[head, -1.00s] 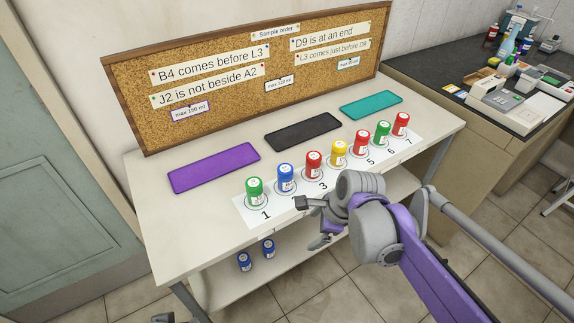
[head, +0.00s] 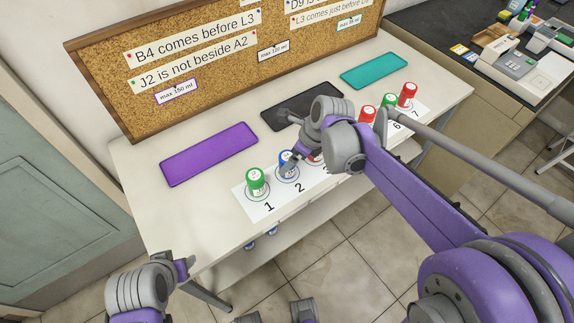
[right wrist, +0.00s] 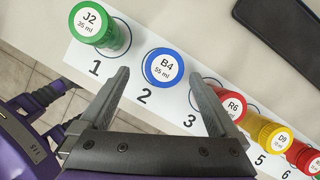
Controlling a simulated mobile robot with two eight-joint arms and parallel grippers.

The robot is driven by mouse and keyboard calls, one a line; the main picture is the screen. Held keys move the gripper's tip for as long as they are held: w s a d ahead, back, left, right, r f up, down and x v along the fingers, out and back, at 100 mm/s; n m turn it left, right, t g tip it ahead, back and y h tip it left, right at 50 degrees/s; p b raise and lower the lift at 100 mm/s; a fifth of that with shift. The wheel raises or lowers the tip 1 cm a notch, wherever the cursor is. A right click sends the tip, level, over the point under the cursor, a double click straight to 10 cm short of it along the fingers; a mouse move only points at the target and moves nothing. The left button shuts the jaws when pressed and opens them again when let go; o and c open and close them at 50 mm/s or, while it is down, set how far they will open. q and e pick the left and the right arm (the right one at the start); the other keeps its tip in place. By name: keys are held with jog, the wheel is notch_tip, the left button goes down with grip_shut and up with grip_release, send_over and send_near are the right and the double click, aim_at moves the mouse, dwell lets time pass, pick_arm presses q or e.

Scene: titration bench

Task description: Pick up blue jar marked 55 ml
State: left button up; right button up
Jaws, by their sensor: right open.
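The blue jar marked B4, 55 ml (right wrist: 163,67) stands upright on spot 2 of the numbered strip. In the head view the blue jar (head: 284,157) is partly hidden by a finger of my right gripper (head: 287,138). In the right wrist view my right gripper (right wrist: 158,77) is open, with its fingertips on either side of the blue lid and nothing held. Whether the fingers touch the jar cannot be told. My left gripper (head: 184,268) is low at the left, in front of the table; its jaws are unclear.
A green jar J2 (right wrist: 95,25) stands on spot 1. Red R6 (right wrist: 232,106) and yellow D9 (right wrist: 279,139) jars stand on the other side. Purple (head: 209,153), black (head: 275,118) and teal (head: 373,70) mats lie behind the row. A corkboard (head: 200,50) stands at the back.

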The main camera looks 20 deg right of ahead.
jog(key=x, duration=0.6)
jog(key=shift+w, duration=0.35)
jog(key=shift+r, duration=0.1)
jog(key=c, duration=1.5)
